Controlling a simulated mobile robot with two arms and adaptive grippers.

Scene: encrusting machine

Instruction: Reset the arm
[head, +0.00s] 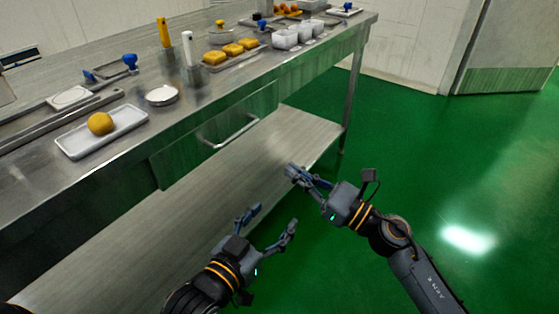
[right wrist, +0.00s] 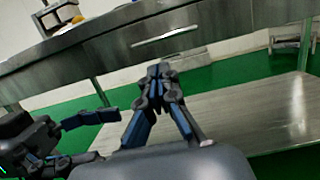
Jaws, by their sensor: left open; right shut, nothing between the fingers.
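My left gripper (head: 270,222) is open and empty in the lower middle of the head view, in front of the steel counter (head: 205,128). Its fingers are spread and point up toward the counter's lower shelf. My right gripper (head: 290,170) is shut and empty, up and to the right of the left one. In the right wrist view its fingertips (right wrist: 160,70) meet, with the counter's front beyond them. Part of my left gripper (right wrist: 90,118) also shows at the left of that view. Neither gripper touches anything that I can see.
On the counter stand a white tray (head: 75,147) with a round yellow-orange item (head: 100,123), a small white dish (head: 162,95), yellow blocks (head: 232,50) and white containers (head: 285,39). A drawer handle (head: 228,132) juts from the counter's front. Green floor (head: 400,130) is clear at the right.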

